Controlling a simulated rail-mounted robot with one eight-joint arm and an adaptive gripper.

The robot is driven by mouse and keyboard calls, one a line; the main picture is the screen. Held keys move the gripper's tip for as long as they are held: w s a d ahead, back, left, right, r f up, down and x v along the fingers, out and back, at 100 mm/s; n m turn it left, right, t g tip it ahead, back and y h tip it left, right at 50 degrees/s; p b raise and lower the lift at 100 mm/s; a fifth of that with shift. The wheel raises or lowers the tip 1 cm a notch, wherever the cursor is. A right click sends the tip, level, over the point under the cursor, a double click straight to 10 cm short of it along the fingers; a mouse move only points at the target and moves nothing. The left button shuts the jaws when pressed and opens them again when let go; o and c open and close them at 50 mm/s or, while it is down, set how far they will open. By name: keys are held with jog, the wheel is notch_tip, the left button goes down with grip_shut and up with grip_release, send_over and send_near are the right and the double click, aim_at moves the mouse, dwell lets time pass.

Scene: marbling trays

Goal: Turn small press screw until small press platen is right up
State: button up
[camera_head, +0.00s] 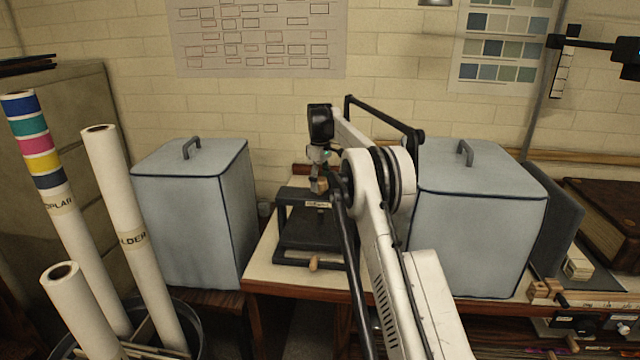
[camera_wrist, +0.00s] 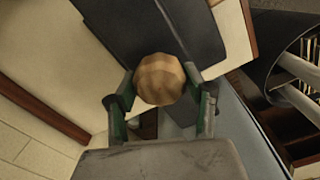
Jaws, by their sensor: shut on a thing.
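The small press (camera_head: 300,220) is a dark frame standing on the pale table between two blue-grey covered boxes. Its dark platen (camera_head: 305,230) shows low inside the frame, partly hidden by my arm; I cannot tell its exact height. My gripper (camera_head: 320,178) is over the top of the press. In the wrist view my gripper (camera_wrist: 161,95) has its two green-sided fingers shut on a round, faceted wooden knob, the press screw's handle (camera_wrist: 160,78). The dark press top (camera_wrist: 140,30) lies beneath it. The screw's shaft is hidden below the knob.
A covered box (camera_head: 195,215) stands left of the press and another (camera_head: 478,215) stands right, close to my arm. Paper rolls (camera_head: 130,230) stand in a bin at the left. A brick wall (camera_head: 270,110) is behind.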

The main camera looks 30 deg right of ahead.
aim_at(320, 179)
jog(key=shift+n, duration=1.1)
jog(key=o, duration=1.2)
jog(key=shift+c, duration=0.2)
jog(key=shift+r, duration=3.8)
